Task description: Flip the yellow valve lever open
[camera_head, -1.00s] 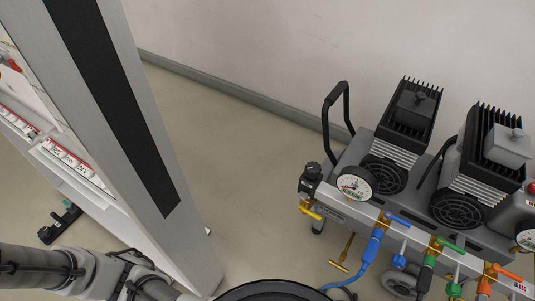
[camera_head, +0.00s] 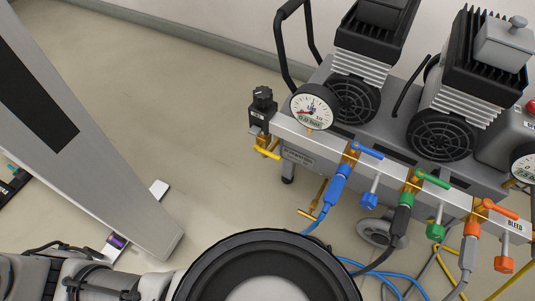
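The yellow valve lever (camera_head: 268,154) is at the left end of the grey manifold bar (camera_head: 330,145), just below a black regulator knob (camera_head: 262,98). It is small here and points to the lower right, slightly downward from the bar. Whether it is open or closed is hard to tell. A pressure gauge (camera_head: 312,105) with a white dial stands just right of the knob. My gripper is not in view; only links of my arm show at the bottom left, well apart from the lever.
Blue (camera_head: 367,151), green (camera_head: 432,178) and orange (camera_head: 499,210) levers sit along the bar, with hoses hanging below. A brass T-handle (camera_head: 313,212) hangs under the bar. The compressor (camera_head: 440,100) stands behind. Bare floor (camera_head: 190,110) lies left of it.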

